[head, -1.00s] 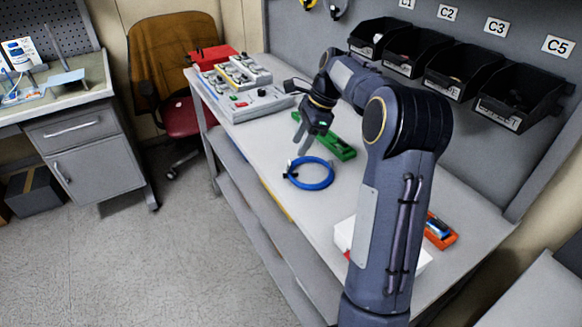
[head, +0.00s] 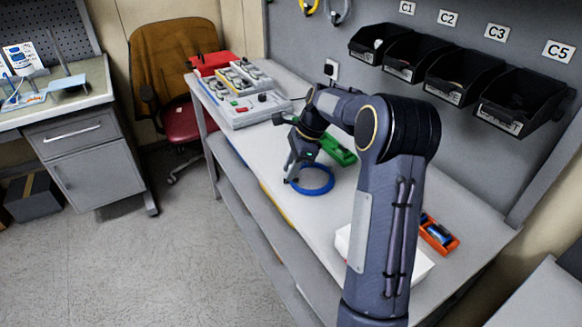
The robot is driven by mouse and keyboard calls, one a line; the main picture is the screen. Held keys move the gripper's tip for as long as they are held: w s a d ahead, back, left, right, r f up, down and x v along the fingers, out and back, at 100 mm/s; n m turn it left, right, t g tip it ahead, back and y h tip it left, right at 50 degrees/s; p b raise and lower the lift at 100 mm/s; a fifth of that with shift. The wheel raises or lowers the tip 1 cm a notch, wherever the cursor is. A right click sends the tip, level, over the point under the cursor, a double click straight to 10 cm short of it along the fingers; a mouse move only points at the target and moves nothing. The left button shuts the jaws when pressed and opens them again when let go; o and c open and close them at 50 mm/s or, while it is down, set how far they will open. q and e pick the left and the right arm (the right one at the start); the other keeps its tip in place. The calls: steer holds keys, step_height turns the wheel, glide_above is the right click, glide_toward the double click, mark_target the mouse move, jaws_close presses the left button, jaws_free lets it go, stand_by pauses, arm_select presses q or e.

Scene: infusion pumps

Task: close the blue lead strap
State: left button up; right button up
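The blue lead (head: 318,193) lies as a round coil on the grey bench top. My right gripper (head: 291,176) points down at the coil's left side. Its fingertips overlap the place where a small dark strap sits around the coil. The gripper hides most of that strap, so I cannot see whether it is open or closed. The fingers are small and dark here, and I cannot tell how far apart they are or whether they touch the strap. My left gripper is not in view.
A green tray (head: 338,150) lies just behind the coil. A grey device (head: 250,107) with a red box (head: 211,62) stands at the far end. Black bins (head: 440,77) hang on the wall panel. An orange tray (head: 440,238) and a white box (head: 343,240) lie near my arm.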

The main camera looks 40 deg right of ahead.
jaws_close()
steer(key=shift+s+d+f+t+y+p, duration=0.2)
steer(key=shift+d+t+y+p, duration=0.25)
steer(key=shift+y, duration=0.55)
steer(key=shift+s+d+f+t+y+p, duration=0.15)
steer(key=shift+t+y, duration=0.15)
steer(key=shift+y, duration=0.2)
steer(key=shift+d+f+t+y+p, duration=0.15)
steer(key=shift+t+y, duration=0.1)
steer(key=shift+y, duration=0.85)
